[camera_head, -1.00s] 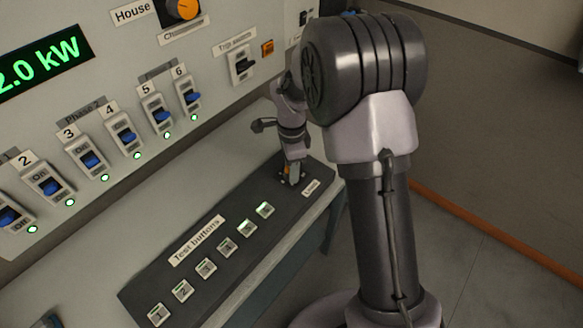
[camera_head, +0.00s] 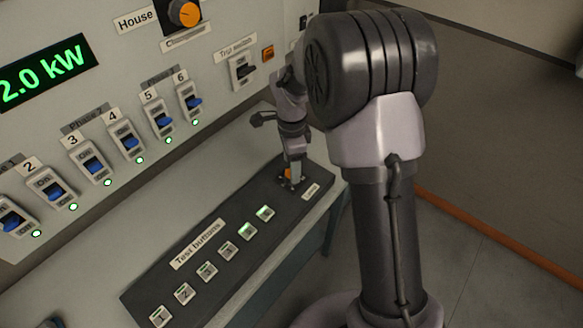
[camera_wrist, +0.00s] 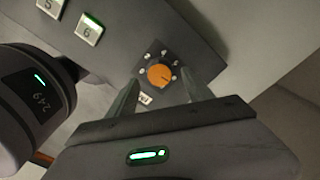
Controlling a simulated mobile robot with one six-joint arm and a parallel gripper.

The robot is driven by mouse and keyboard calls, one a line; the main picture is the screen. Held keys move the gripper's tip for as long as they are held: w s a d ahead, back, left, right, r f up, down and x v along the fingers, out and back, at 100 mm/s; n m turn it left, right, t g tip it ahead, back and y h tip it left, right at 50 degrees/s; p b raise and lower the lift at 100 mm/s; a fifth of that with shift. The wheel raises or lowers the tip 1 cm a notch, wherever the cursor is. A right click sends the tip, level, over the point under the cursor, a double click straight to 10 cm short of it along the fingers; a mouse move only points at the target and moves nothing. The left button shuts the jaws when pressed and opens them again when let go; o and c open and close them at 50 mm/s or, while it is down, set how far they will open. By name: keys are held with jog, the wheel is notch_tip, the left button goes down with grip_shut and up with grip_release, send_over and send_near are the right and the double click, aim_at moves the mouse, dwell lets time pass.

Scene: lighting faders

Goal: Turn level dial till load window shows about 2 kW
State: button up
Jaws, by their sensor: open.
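The load window (camera_head: 42,71) on the upright panel reads 2.0 kW in green in the head view. The level dial is a small orange knob with a light pointer line, in the wrist view (camera_wrist: 160,75). It sits at the far end of the dark sloping console, and a bit of its orange shows in the head view (camera_head: 287,173). My gripper (camera_wrist: 159,80) is open, its two fingers apart on either side of the dial in the picture. I see no finger touching it. In the head view my gripper (camera_head: 295,172) is over the dial and partly hides it.
Test buttons (camera_head: 228,251) run along the console (camera_head: 150,285) beside the dial. Above are several blue-levered breakers (camera_head: 125,142) with green lamps, a trip switch (camera_head: 242,70) and an orange House dial (camera_head: 186,13). Open floor lies to the right.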

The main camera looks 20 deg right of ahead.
notch_tip(320, 180, up, 14)
jog(key=p, duration=0.4)
jog(key=shift+r, duration=0.1)
jog(key=s+a+r+n+t+b, duration=0.2)
jog(key=s+r+n, duration=0.4)
jog(key=s+r, duration=0.3)
jog(key=s+a+f+n+t+y+b, duration=0.1)
jog(key=s+n, duration=0.6)
jog(key=s, duration=0.9)
jog(key=t+y, duration=0.1)
jog(key=t, duration=0.1)
jog(key=shift+s+a+f+n+t, duration=0.15)
jog(key=shift+a+f+n+t, duration=0.05)
jog(key=shift+a+n+t, duration=0.2)
